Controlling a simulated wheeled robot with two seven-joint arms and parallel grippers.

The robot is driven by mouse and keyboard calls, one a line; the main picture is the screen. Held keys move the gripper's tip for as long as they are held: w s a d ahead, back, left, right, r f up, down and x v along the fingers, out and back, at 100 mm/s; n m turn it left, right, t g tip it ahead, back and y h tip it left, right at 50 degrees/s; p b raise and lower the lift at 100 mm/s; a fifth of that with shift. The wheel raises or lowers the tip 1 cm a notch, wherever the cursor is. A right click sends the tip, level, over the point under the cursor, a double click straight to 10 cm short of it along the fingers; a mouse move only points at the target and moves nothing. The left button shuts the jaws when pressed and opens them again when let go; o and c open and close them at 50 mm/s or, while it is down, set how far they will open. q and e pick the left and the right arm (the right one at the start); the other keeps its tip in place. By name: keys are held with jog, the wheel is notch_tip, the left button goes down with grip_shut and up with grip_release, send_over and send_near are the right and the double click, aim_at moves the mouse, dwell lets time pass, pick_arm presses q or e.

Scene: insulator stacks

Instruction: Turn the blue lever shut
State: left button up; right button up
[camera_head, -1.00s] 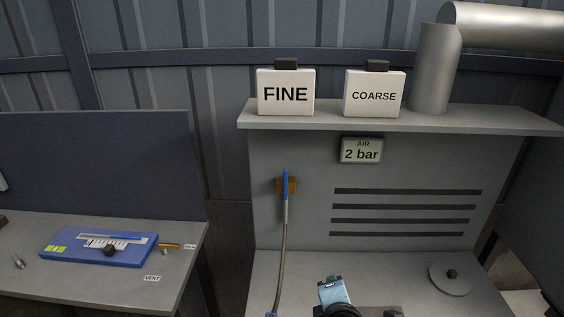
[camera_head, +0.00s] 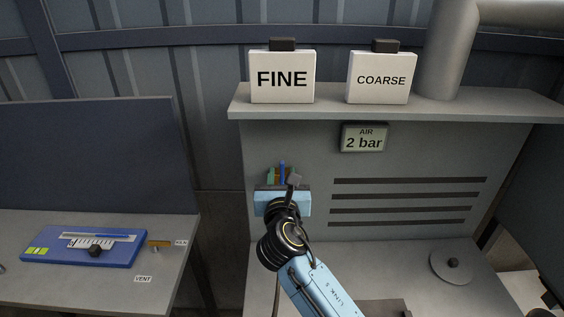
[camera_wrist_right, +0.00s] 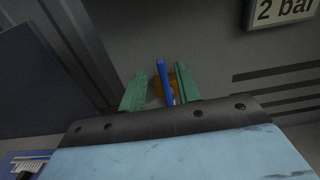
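The blue lever (camera_head: 282,171) stands upright on its brass-coloured valve on the grey back panel; in the head view only its upper part shows above my gripper. My right gripper (camera_head: 283,175) is in front of the valve, its green fingers on either side of the lever. In the right wrist view the lever (camera_wrist_right: 163,80) stands between the two spread fingers of the gripper (camera_wrist_right: 160,92), with gaps on both sides, and the brass valve (camera_wrist_right: 175,88) shows behind it. My left gripper is not in view.
A shelf (camera_head: 340,112) above carries the FINE sign (camera_head: 282,79) and the COARSE sign (camera_head: 381,80). A side table (camera_head: 60,284) at left holds a blue gauge board (camera_head: 50,252). A round disc (camera_head: 451,266) lies on the bench.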

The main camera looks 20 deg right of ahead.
aim_at(282, 165)
jog(key=x, duration=0.5)
jog(key=shift+w+d, duration=0.1)
jog(key=shift+w, duration=0.25)
jog(key=shift+c, duration=0.3)
grip_shut()
